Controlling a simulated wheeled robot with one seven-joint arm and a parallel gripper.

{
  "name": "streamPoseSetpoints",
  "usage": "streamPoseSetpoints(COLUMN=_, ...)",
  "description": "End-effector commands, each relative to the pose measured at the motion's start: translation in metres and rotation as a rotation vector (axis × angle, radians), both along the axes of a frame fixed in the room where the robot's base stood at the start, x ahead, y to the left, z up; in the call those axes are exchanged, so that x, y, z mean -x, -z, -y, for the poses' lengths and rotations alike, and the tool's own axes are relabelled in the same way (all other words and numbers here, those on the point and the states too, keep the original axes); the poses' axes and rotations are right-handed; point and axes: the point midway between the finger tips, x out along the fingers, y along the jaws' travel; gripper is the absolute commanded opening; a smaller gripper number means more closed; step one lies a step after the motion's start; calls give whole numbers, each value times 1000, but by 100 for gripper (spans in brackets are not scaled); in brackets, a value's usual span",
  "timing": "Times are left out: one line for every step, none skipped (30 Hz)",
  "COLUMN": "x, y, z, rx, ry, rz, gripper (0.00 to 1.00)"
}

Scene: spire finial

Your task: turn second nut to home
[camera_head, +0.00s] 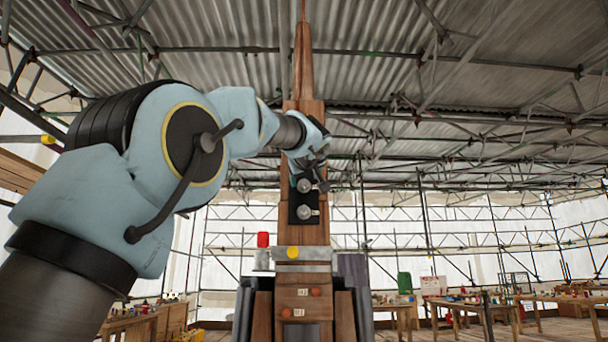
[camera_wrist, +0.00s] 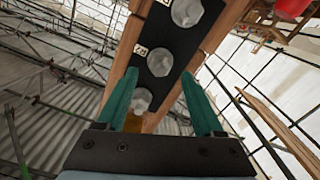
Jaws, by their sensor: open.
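A black plate (camera_wrist: 172,40) on the wooden spire carries three pale faceted nuts in a row. The middle nut (camera_wrist: 160,62) shows just past my fingertips in the wrist view. Another nut (camera_wrist: 187,12) is at the top edge, and a third (camera_wrist: 141,100) appears between the fingers. In the head view, two nuts (camera_head: 304,185) (camera_head: 305,212) show on the plate; my wrist covers its upper end. My gripper (camera_wrist: 159,75) is open, with teal fingers apart and nothing held. I cannot tell how far the fingertips are from the plate.
The wooden spire (camera_head: 289,232) rises in the middle, with a metal ledge (camera_head: 313,254) below the plate. A red-topped item (camera_head: 263,240) stands left of it. Scaffold poles surround the place. Work tables (camera_head: 460,307) stand at the right back, with open room around the upper spire.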

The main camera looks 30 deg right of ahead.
Motion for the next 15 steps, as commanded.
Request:
streamPoseSetpoints(x=-9, y=-4, z=3, rx=-3, ry=-2, rz=-1, gripper=69)
streamPoseSetpoints(x=-13, y=-4, z=5, rx=-3, ry=-2, rz=-1, gripper=69)
streamPoseSetpoints(x=-17, y=-4, z=7, rx=-1, ry=-2, rz=0, gripper=69)
streamPoseSetpoints(x=-20, y=-4, z=9, rx=-1, ry=-1, rz=0, gripper=69)
streamPoseSetpoints(x=-23, y=-3, z=11, rx=-1, ry=-1, rz=0, gripper=69)
streamPoseSetpoints(x=-26, y=-2, z=12, rx=-1, ry=-1, rz=-1, gripper=69)
streamPoseSetpoints(x=-28, y=-2, z=13, rx=-1, ry=-1, rz=-1, gripper=69)
streamPoseSetpoints(x=-29, y=-2, z=13, rx=0, ry=-1, rz=0, gripper=69)
streamPoseSetpoints(x=-31, y=-1, z=14, rx=0, ry=0, rz=0, gripper=69)
streamPoseSetpoints(x=-32, y=-1, z=14, rx=0, ry=0, rz=0, gripper=69)
streamPoseSetpoints(x=-32, y=-1, z=15, rx=0, ry=0, rz=0, gripper=69)
streamPoseSetpoints(x=-33, y=0, z=15, rx=0, ry=1, rz=0, gripper=69)
streamPoseSetpoints(x=-33, y=0, z=15, rx=0, ry=1, rz=0, gripper=69)
streamPoseSetpoints(x=-33, y=0, z=15, rx=0, ry=1, rz=0, gripper=69)
streamPoseSetpoints(x=-33, y=0, z=15, rx=0, ry=1, rz=0, gripper=69)
